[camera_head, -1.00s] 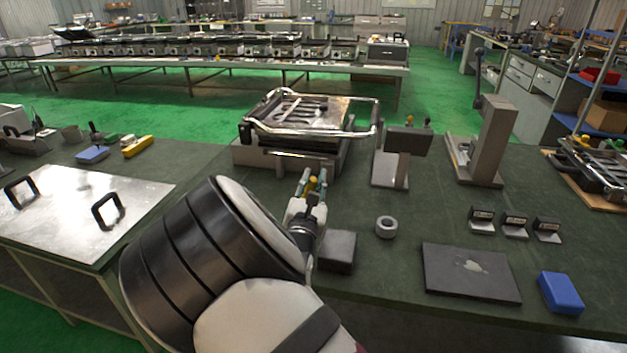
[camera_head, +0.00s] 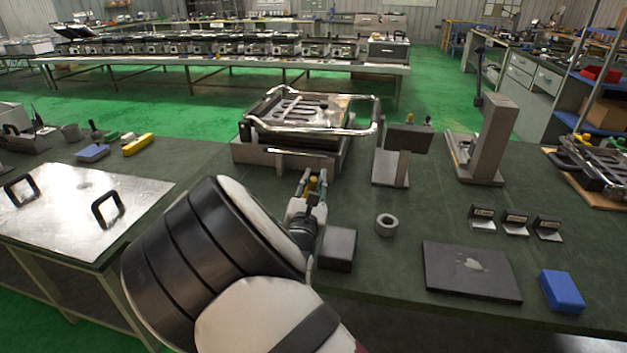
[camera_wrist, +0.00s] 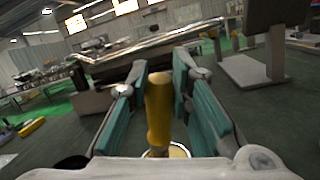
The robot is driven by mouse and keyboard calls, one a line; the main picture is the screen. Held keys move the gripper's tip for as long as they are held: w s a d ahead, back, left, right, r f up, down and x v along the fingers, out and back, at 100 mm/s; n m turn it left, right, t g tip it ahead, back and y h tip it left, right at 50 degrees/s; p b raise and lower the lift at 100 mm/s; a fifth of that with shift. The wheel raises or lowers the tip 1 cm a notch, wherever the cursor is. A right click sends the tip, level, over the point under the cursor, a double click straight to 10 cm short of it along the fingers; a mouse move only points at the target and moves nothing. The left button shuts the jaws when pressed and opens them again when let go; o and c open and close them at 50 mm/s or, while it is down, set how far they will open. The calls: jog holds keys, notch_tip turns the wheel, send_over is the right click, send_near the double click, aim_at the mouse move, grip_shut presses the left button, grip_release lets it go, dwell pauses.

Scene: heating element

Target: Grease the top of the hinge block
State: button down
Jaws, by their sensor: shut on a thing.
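My gripper (camera_head: 312,184) is at the near side of the green bench, in front of the heating-element unit (camera_head: 290,160). In the wrist view, its teal-padded fingers (camera_wrist: 172,95) are around an upright yellow handle (camera_wrist: 158,108), with a pale yellow ring at its base. The handle's working end cannot be made out. A plain dark grey block (camera_head: 338,250) sits on the bench just right of my wrist. I cannot tell for sure which part is the hinge block, and no grease shows clearly.
The unit's chrome bar (camera_head: 320,130) projects above the bench. A dark box on a stand (camera_head: 405,138), a tall grey post (camera_head: 491,140), a metal ring (camera_head: 386,225), a dark plate (camera_head: 470,272) and a blue block (camera_head: 561,291) stand to the right. Bare bench lies between them.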

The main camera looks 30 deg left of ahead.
jog(key=shift+f, duration=0.35)
dwell(0.7)
jog(key=shift+r, duration=0.1)
jog(key=shift+r+p, duration=1.9)
jog(key=shift+r, duration=1.6)
